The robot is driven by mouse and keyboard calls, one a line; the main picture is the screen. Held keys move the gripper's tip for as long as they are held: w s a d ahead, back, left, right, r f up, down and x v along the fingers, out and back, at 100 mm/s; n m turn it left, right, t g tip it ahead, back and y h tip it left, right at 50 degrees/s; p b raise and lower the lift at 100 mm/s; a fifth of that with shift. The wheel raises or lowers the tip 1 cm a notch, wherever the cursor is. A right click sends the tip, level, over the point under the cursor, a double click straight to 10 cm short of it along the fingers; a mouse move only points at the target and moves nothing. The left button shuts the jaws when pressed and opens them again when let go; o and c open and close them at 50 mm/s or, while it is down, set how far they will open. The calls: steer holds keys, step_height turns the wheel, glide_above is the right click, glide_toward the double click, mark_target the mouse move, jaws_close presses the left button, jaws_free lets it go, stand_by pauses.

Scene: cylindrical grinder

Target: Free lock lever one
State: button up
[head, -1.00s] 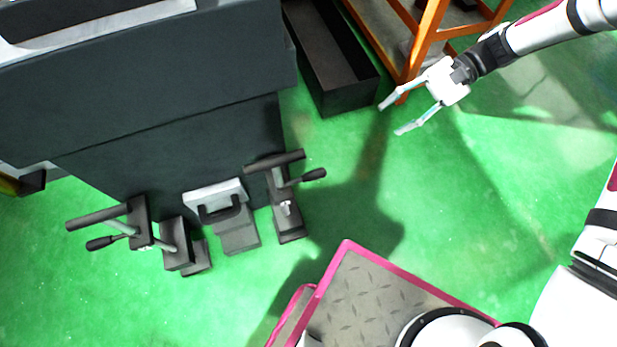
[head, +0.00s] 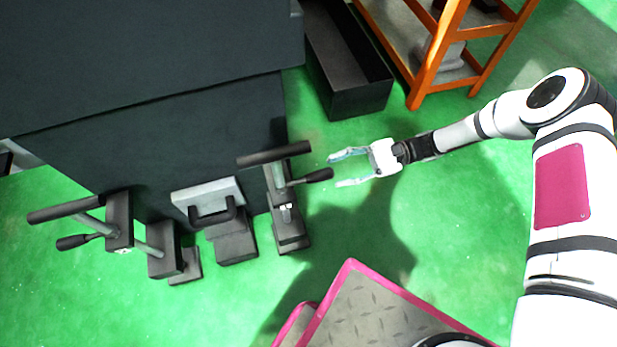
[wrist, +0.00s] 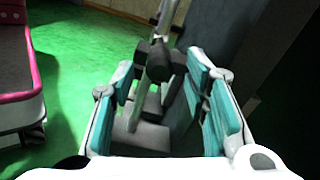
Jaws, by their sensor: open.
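Two black lock levers with dark grips stand at the dark machine's foot. The right lever's black knob (head: 318,174) points right, toward my gripper (head: 334,171). My gripper is open and empty, its teal-padded fingertips just right of that knob in the head view. In the wrist view the dark knob (wrist: 157,62) shows ahead, between the open fingers (wrist: 160,78); I cannot tell whether it lies between the pads in depth. The left lever's knob (head: 72,242) is far from my gripper. Which of them is lever one, I cannot tell.
The dark machine body (head: 180,140) rises behind the levers. A grey-topped block with a black handle (head: 220,215) stands between them. A black open bin (head: 360,98) and an orange rack (head: 430,80) lie behind my gripper. Green floor is clear to the right.

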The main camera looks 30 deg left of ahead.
mark_target(307, 179)
steer(key=b+x, duration=0.1)
steer(key=x, duration=0.7)
steer(key=shift+s+a+b, duration=0.2)
steer(key=shift+a+b, duration=0.05)
steer(key=shift+b, duration=0.05)
steer(key=shift+c, duration=0.6)
jaws_close()
